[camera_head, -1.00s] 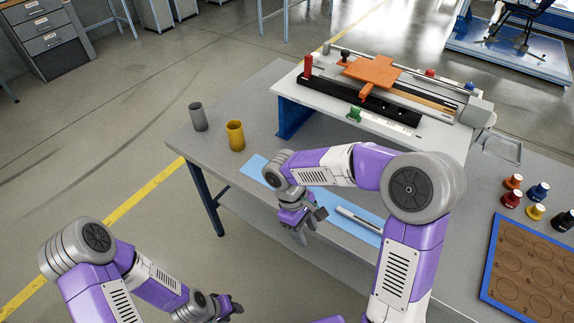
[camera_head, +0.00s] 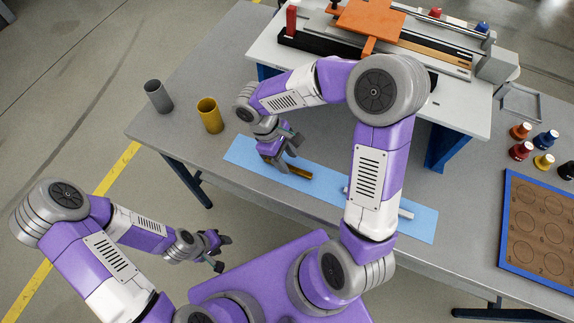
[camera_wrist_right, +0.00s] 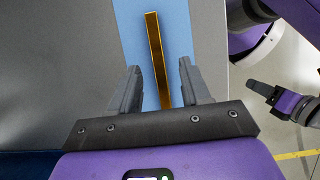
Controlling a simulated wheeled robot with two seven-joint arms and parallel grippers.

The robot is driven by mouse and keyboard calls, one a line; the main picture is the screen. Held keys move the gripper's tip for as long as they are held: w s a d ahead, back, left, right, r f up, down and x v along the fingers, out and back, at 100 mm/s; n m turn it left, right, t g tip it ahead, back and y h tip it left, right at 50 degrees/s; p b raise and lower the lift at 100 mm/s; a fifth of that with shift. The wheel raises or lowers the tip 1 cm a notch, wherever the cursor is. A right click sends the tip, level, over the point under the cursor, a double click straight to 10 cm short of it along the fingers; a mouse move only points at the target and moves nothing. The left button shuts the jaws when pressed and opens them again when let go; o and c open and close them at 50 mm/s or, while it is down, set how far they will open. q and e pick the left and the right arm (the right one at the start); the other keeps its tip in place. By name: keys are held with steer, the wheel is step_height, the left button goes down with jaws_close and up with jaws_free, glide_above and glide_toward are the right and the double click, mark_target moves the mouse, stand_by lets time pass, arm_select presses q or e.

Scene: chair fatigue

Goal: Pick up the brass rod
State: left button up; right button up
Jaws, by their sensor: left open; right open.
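The brass rod (camera_head: 298,171) lies on a light blue mat (camera_head: 425,224) on the workbench. One end shows in the head view, and my right gripper hides part of the rest. In the right wrist view the brass rod (camera_wrist_right: 156,45) runs lengthwise and its near part lies between the spread fingers. My right gripper (camera_head: 284,157) is open above the rod, and its fingers (camera_wrist_right: 159,78) show a gap on both sides of the rod. My left gripper (camera_head: 218,251) is open and empty, off the front of the bench.
A silver rod (camera_head: 405,213) lies on the mat, partly behind my right arm. A grey cup (camera_head: 158,97) and a yellow cup (camera_head: 210,116) stand at the left. A raised white test rig (camera_head: 440,105) stands behind. Several bottles and a brown board (camera_head: 540,222) are at the right.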

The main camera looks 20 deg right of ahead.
mark_target(293, 168)
steer(key=b+x, duration=0.1)
steer(key=x, duration=0.2)
steer(key=shift+d+f, duration=0.1)
steer(key=shift+f, duration=0.15)
jaws_close()
